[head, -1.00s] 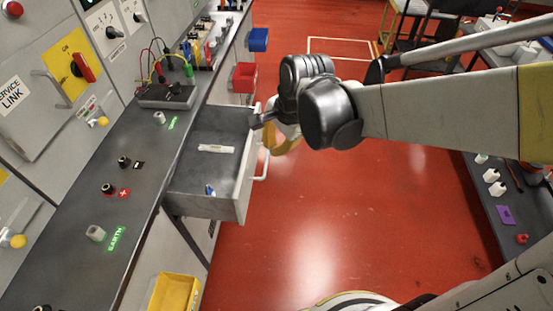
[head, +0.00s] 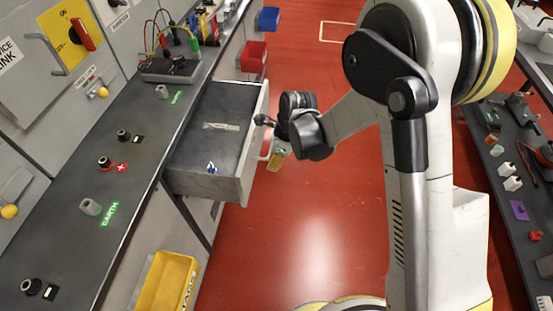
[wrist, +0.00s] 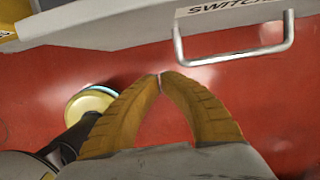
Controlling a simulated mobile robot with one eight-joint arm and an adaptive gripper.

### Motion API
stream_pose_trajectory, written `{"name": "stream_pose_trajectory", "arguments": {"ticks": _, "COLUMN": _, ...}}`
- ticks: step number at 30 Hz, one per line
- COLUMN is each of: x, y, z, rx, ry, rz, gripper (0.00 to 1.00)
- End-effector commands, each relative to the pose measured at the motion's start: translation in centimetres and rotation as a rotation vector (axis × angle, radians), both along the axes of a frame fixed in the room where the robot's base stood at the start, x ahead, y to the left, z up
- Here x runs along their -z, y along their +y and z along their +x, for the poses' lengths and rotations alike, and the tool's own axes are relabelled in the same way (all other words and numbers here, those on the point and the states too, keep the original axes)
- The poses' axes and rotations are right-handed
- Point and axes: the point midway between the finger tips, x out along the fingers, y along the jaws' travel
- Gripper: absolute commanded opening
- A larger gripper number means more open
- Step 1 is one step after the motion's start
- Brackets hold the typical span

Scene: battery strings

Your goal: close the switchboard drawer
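The grey switchboard drawer (head: 238,185) stands pulled out from under the bench in the head view, with a pale strip and a small blue-and-white item inside. Its pale bar handle (head: 266,142) is on the front. In the wrist view the drawer front (wrist: 120,27) spans the top, with the handle (wrist: 235,57) at upper right and part of a label above it. My gripper (head: 277,162) is just outside the drawer front, near the handle. In the wrist view my gripper's yellow-brown fingers (wrist: 160,77) meet at their tips, empty, below and left of the handle.
The grey bench (head: 75,245) carries terminals and a meter box (head: 172,68) with leads. Red (head: 253,56) and blue (head: 268,19) bins hang beyond the drawer; a yellow bin (head: 168,282) is nearer. Red floor lies open between this bench and the right-hand table (head: 500,215).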

Motion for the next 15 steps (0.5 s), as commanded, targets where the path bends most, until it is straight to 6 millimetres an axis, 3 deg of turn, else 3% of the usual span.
{"name": "stream_pose_trajectory", "arguments": {"ticks": 1, "x": 1.5, "y": 0.3, "z": 0.0, "rx": -0.001, "ry": 0.0, "rz": 0.0, "gripper": 0.0}}
{"name": "stream_pose_trajectory", "arguments": {"ticks": 4, "x": 3.4, "y": 0.7, "z": 0.1, "rx": -0.001, "ry": 0.0, "rz": 0.0, "gripper": 0.0}}
{"name": "stream_pose_trajectory", "arguments": {"ticks": 9, "x": 2.9, "y": 3.4, "z": 0.2, "rx": -0.002, "ry": 0.0, "rz": 0.0, "gripper": 0.0}}
{"name": "stream_pose_trajectory", "arguments": {"ticks": 15, "x": 2.7, "y": 4.5, "z": 0.3, "rx": 0.0, "ry": 0.0, "rz": 0.0, "gripper": 0.0}}
